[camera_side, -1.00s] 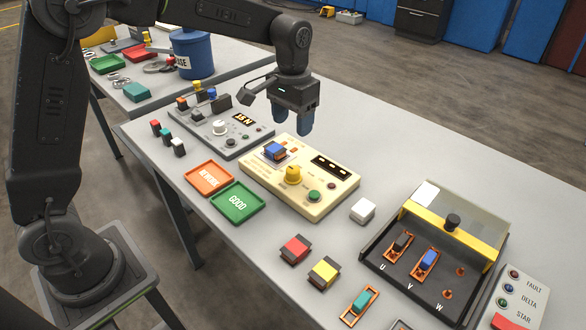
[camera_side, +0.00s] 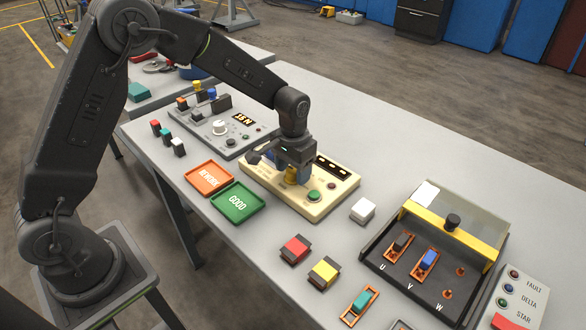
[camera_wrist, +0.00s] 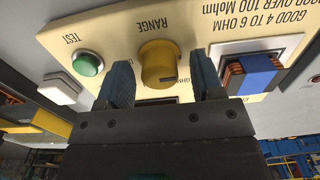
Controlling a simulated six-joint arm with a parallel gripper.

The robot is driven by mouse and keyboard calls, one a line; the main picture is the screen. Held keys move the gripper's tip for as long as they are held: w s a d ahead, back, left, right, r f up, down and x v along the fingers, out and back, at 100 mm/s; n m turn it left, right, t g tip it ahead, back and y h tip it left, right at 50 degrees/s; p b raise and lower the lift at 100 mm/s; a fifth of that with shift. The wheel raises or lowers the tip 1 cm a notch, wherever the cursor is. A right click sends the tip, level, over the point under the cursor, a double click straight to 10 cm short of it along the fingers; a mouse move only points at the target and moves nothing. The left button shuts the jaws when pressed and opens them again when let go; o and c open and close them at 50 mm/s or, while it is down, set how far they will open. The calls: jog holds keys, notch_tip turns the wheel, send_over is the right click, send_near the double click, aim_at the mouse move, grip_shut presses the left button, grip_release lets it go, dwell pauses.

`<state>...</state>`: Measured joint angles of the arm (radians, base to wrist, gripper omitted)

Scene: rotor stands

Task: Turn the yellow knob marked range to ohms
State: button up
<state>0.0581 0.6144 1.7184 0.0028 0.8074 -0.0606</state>
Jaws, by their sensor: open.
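The yellow knob (camera_wrist: 158,64) marked RANGE stands on the cream tester panel (camera_side: 318,208). In the wrist view my gripper (camera_wrist: 160,88) is open, with one blue finger on each side of the knob. A gap shows on both sides, so the fingers do not seem to touch it. The lettering beside the knob is partly hidden, and I cannot tell its setting.
A green TEST button (camera_wrist: 88,63) and a blue-wound block (camera_wrist: 250,76) flank the knob on the panel. A white block (camera_side: 363,210), the green GOOD tray (camera_side: 238,202) and the orange REWORK tray (camera_side: 209,178) are nearby. The table's right rear is clear.

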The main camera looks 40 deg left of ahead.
jog(key=shift+f, duration=0.1)
jog(key=c, duration=0.9)
jog(key=shift+m, duration=0.4)
jog(key=m, duration=0.4)
jog(key=shift+m, duration=0.4)
jog(key=m, duration=0.6)
jog(key=o, duration=0.9)
